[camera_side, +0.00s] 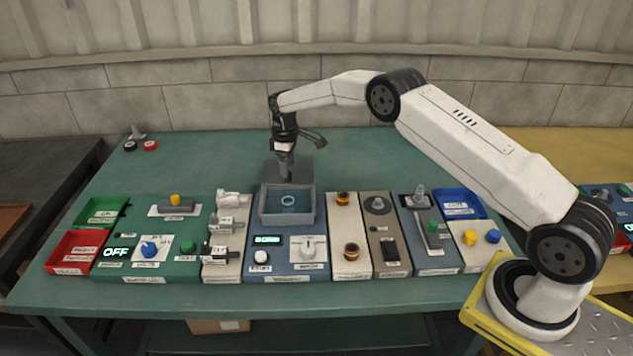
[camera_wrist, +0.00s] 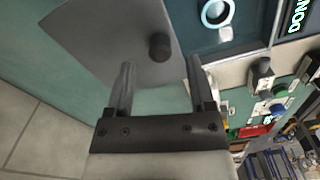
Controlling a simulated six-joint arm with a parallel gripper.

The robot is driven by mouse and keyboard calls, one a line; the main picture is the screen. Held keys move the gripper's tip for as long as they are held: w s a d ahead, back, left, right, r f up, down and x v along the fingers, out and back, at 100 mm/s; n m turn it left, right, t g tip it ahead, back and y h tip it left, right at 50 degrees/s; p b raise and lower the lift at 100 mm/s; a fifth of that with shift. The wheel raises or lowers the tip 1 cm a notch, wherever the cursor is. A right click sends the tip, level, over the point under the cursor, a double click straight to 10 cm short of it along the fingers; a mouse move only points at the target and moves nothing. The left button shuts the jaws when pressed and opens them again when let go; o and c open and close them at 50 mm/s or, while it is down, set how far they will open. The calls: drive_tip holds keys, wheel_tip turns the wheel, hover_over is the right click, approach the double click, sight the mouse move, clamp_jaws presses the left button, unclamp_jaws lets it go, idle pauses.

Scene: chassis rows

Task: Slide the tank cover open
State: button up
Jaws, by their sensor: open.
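The tank (camera_side: 264,205) is a grey open-topped box on the blue panel, with blue water and a pale ring (camera_side: 288,201) inside. The ring also shows in the wrist view (camera_wrist: 216,12). The tank cover (camera_side: 302,168), a flat grey plate, sits behind the tank, clear of most or all of its opening. In the wrist view the cover (camera_wrist: 105,35) carries a dark round knob (camera_wrist: 160,47). My gripper (camera_side: 285,174) is over the cover, pointing down. Its open fingers (camera_wrist: 160,64) appear on either side of the knob, with gaps; I cannot tell their height against it.
The blue panel has a lit display (camera_side: 268,240), a white button and a dial (camera_side: 308,246) in front of the tank. Panels with connectors, knobs and switches stand close on both sides. Red (camera_side: 74,252) and green trays lie at left. The table behind is mostly clear.

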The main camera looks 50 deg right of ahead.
drive_tip(key=shift+r, duration=2.35)
drive_tip(key=shift+r, duration=0.1)
drive_tip(key=s+a+r+m+t, duration=0.1)
drive_tip(key=s+a+m, duration=0.1)
drive_tip(key=s, duration=0.9)
drive_tip(key=s+a+r+m, duration=0.2)
drive_tip(key=s+a, duration=0.1)
drive_tip(key=s, duration=0.8)
drive_tip(key=s+a+r+m+t, duration=0.1)
drive_tip(key=s+a+m, duration=0.1)
drive_tip(key=s, duration=1)
drive_tip(key=shift+a+r+t, duration=0.15)
drive_tip(key=shift+a+t, duration=0.15)
drive_tip(key=shift+a, duration=0.1)
